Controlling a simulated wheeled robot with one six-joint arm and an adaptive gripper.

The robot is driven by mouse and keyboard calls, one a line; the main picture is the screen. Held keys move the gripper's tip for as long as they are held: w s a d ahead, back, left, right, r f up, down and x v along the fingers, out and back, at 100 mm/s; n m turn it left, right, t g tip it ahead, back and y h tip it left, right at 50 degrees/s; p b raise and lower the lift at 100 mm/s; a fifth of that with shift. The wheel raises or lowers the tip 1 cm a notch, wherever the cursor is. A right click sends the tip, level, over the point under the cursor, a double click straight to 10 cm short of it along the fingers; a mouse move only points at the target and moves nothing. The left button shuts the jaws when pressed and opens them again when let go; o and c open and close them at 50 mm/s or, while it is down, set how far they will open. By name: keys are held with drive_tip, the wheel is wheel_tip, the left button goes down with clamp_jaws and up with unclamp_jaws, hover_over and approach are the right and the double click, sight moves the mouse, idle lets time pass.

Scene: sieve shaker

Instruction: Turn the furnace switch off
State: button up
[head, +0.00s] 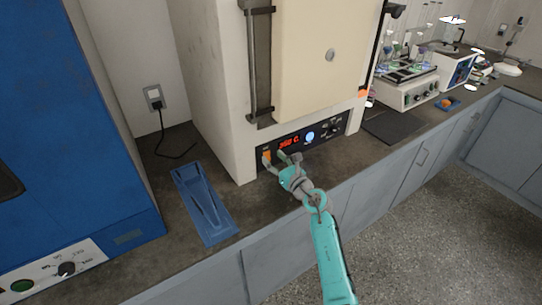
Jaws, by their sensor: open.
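The furnace (215,80) is a large cream box on the dark counter, with its door (325,60) shut. Its black control panel (318,136) has a lit red display (289,142), a round light-blue button and dark knobs at the right. An orange-lit switch (266,157) sits at the panel's left end. My gripper (274,157) is open in front of the panel's left end, with one finger over or beside the switch. I cannot tell whether it touches the switch. The gripper partly hides the switch and the panel below the display.
A blue tray (196,190) lies on the counter left of the furnace. A blue machine (60,110) stands at the far left. A dark mat (393,126) and a white device with glassware (408,92) are at the right. The counter's front edge runs under my arm.

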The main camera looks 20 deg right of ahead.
sight(267, 156)
drive_tip(key=shift+x, duration=1.35)
drive_tip(key=shift+s, duration=0.1)
drive_tip(key=shift+c, duration=0.2)
clamp_jaws()
drive_tip(key=shift+s+f+t+y, duration=0.15)
drive_tip(key=shift+f+t+y, duration=0.15)
drive_tip(key=shift+t, duration=0.7)
drive_tip(key=shift+o, duration=0.2)
unclamp_jaws()
